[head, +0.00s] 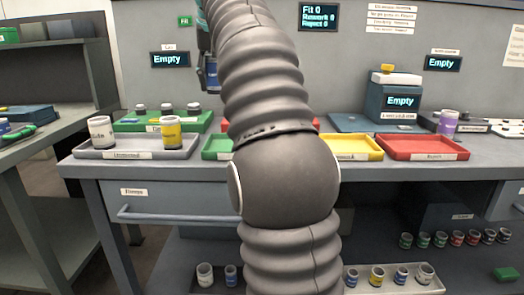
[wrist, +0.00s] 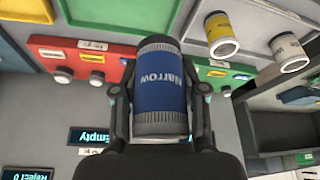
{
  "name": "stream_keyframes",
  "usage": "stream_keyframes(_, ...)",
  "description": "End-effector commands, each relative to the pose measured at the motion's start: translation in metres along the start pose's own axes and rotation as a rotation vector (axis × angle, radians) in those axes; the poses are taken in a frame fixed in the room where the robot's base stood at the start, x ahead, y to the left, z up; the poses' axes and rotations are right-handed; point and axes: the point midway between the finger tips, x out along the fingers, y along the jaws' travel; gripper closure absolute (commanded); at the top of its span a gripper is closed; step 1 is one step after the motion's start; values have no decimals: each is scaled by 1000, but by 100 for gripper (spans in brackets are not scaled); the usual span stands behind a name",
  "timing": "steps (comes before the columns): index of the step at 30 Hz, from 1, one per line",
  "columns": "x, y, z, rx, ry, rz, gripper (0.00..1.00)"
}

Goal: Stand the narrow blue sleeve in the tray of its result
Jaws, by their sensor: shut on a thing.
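The narrow blue sleeve (wrist: 160,85) is upright in the wrist view, with grey ribbed ends and the word "Narrow". My gripper (wrist: 160,100) is shut on it, one finger on each side. In the head view the sleeve (head: 212,76) is partly hidden by my arm, high above the bench. The green tray (head: 213,153) is mostly behind my arm. The yellow tray (head: 362,147) and the red tray (head: 422,147) are empty. The results screen (head: 318,16) reads Fit 0, Rework 0, Reject 0.
A grey tray (head: 130,154) holds a white sleeve (head: 101,132) and a yellow-banded sleeve (head: 171,133). A green gauge block (head: 205,122) stands behind it; a red gauge block (wrist: 50,60) shows in the wrist view. A purple sleeve (head: 447,122) stands at right. Screens read Empty.

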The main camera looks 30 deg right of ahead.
Motion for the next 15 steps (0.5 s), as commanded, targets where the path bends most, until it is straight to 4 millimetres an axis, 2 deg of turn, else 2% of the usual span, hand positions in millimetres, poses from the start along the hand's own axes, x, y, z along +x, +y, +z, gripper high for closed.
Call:
stream_keyframes(3,14,36,16,51,2,21,100)
stream_keyframes(9,25,87,37,126,3,50,100)
stream_keyframes(12,29,98,43,143,3,58,100)
stream_keyframes(15,36,96,41,148,1,59,100)
